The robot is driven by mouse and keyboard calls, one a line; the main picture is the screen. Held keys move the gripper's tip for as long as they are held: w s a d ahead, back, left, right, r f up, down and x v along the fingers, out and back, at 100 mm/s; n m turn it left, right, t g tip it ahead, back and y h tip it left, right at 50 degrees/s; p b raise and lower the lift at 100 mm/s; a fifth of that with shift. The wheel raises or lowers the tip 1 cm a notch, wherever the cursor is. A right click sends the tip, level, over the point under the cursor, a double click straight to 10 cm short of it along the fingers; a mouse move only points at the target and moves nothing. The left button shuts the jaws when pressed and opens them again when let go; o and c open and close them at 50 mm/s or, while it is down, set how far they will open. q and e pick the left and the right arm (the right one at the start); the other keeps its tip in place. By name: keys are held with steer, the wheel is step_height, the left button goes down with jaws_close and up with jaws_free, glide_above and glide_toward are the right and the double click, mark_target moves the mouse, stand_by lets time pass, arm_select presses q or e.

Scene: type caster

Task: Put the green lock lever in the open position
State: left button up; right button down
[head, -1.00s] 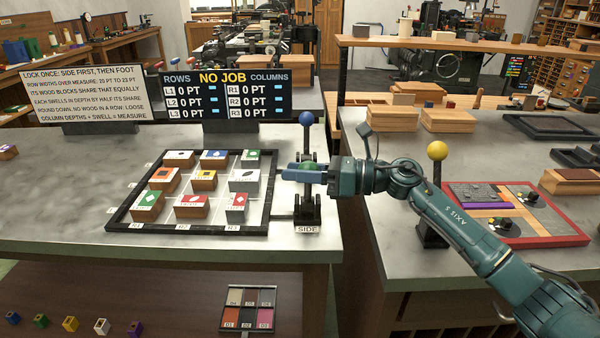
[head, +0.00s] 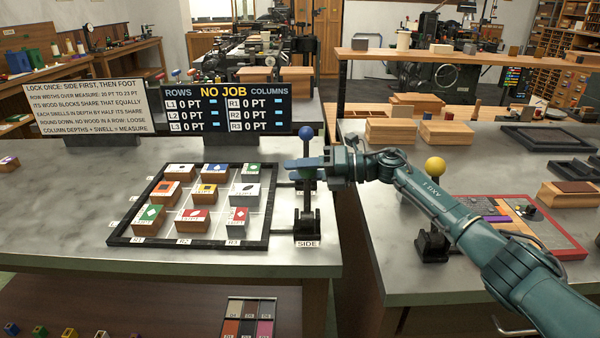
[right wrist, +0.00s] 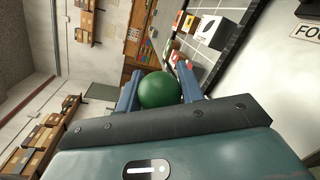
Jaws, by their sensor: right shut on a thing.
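My right gripper (head: 304,170) reaches in from the right at the frame's right edge. In the right wrist view a round green knob (right wrist: 159,90), the top of the green lock lever, sits between the two fingers, which are shut on it. In the head view the fingers mostly hide this knob. Below them, the black lever base (head: 307,222) stands behind a SIDE label. A blue ball knob (head: 306,132) stands just above and behind my fingers, apart from them. My left gripper is out of view.
The black frame (head: 124,241) with several labelled blocks lies left of the lever. The board (head: 229,107) reads NO JOB.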

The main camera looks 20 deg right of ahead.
steer(key=shift+w+d+m, duration=0.1)
steer(key=shift+w+m, duration=0.05)
steer(key=shift+m, duration=0.15)
steer(key=c, duration=0.9)
jaws_free()
steer(key=shift+f, duration=0.1)
step_height(320, 180, up, 10)
steer(key=shift+r+b, duration=0.1)
steer(key=shift+b, duration=0.2)
